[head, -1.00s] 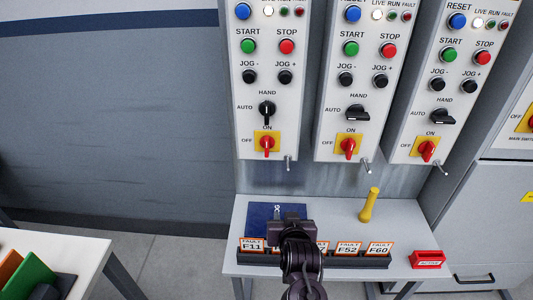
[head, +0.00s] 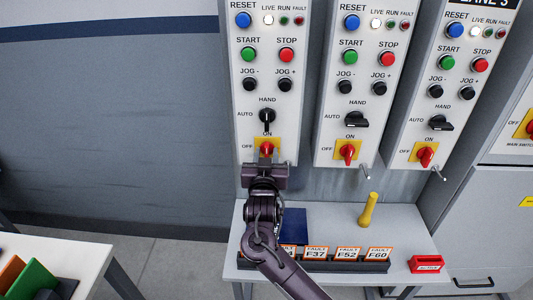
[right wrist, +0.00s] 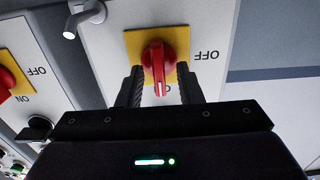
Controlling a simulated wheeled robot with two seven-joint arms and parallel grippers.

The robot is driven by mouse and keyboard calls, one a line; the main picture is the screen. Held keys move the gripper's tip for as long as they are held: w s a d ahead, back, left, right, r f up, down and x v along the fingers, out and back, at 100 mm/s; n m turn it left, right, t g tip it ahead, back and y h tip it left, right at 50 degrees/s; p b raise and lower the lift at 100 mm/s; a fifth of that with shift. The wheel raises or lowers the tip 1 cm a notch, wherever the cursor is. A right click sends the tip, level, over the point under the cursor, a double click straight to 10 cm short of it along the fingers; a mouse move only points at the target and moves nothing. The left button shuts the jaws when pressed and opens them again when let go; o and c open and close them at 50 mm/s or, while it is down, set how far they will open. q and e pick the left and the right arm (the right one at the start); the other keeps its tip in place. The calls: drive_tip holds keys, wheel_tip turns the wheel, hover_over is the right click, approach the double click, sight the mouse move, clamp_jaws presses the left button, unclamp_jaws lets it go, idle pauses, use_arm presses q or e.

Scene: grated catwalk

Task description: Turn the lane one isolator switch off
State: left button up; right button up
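The lane one isolator switch is a red rotary handle on a yellow plate at the bottom of the leftmost panel (head: 266,148); it also shows in the right wrist view (right wrist: 157,60). Its handle points toward ON; OFF is printed to one side. My right gripper (head: 266,163) is directly in front of it and hides its lower part in the head view. In the right wrist view, the right gripper's fingers (right wrist: 159,80) are open, one on each side of the red handle. I cannot tell whether they touch it. My left gripper is not in view.
Two similar panels stand to the right, with their own red isolators (head: 347,152) and (head: 425,156). A metal peg (right wrist: 84,17) juts out near the lane one plate. Below is a bench (head: 415,235) with fault cards (head: 348,253), a yellow torch-like object (head: 368,210) and a red box (head: 426,264).

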drive_tip(key=shift+w, duration=0.15)
drive_tip(key=shift+c, duration=0.3)
clamp_jaws()
drive_tip(key=shift+r+n+p, duration=0.15)
drive_tip(key=shift+n+p, duration=0.85)
drive_tip(key=shift+n, duration=0.2)
drive_tip(key=n+p, duration=0.2)
drive_tip(key=n, duration=0.2)
drive_tip(key=shift+a+n+p, duration=0.1)
drive_tip(key=shift+n+p, duration=0.2)
drive_tip(key=shift+p, duration=0.05)
drive_tip(key=shift+a+f+n+p, duration=0.15)
drive_tip(key=shift+n+p, duration=1.1)
drive_tip(key=shift+n, duration=1.45)
drive_tip(key=shift+f+n+p, duration=0.25)
drive_tip(key=shift+n+p, duration=1)
drive_tip(key=shift+n, duration=1.45)
